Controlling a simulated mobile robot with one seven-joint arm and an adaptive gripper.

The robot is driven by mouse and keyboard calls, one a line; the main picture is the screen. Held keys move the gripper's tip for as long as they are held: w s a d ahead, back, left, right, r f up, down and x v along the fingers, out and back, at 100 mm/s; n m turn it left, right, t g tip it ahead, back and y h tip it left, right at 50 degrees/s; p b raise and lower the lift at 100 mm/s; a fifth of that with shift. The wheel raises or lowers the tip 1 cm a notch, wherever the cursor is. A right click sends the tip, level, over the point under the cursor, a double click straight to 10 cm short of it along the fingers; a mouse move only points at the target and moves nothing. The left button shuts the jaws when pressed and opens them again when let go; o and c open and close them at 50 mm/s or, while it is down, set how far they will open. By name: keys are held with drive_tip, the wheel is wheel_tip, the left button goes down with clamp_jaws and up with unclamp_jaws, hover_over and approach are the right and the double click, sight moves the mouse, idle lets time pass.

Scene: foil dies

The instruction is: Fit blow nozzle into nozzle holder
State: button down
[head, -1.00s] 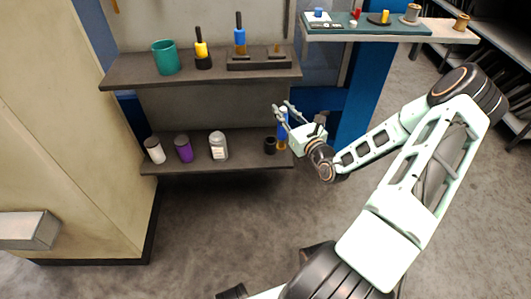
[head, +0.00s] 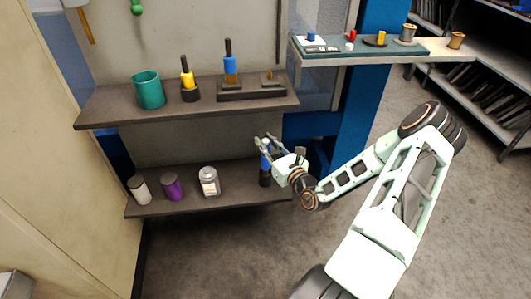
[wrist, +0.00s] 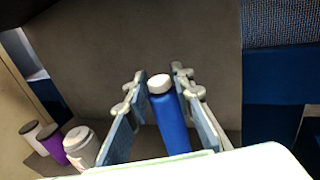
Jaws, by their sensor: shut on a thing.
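My gripper (head: 266,145) is over the right end of the lower shelf, shut on the blue blow nozzle (head: 265,161). In the wrist view the nozzle (wrist: 171,120) is a blue cylinder with a pale tip, between the two fingers (wrist: 157,88). In the head view it looks roughly upright. The small black nozzle holder (head: 265,180) stands on the lower shelf directly below the nozzle. The nozzle's yellow lower end does not show; I cannot tell whether it is inside the holder or just above it. The holder is hidden in the wrist view.
The upper shelf (head: 110,115) above bears a teal cup (head: 149,90), a yellow-handled tool (head: 187,79) and a black block (head: 251,90) with a blue-handled tool.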

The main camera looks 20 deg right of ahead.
drive_tip(key=shift+f+b, duration=0.5)
drive_tip(key=shift+f, duration=1.1)
drive_tip(key=shift+f, duration=0.15)
drive_tip(key=c, duration=1.7)
unclamp_jaws()
drive_tip(key=shift+r, duration=0.2)
drive_tip(key=shift+s, duration=0.3)
drive_tip(key=s+p, duration=0.1)
drive_tip(key=s, duration=0.2)
drive_tip(key=s+d, duration=0.1)
drive_tip(key=s, duration=0.3)
drive_tip(key=s+p, duration=0.1)
drive_tip(key=s, duration=0.3)
drive_tip(key=shift+s+d+p, duration=0.15)
drive_tip(key=shift+p, duration=0.2)
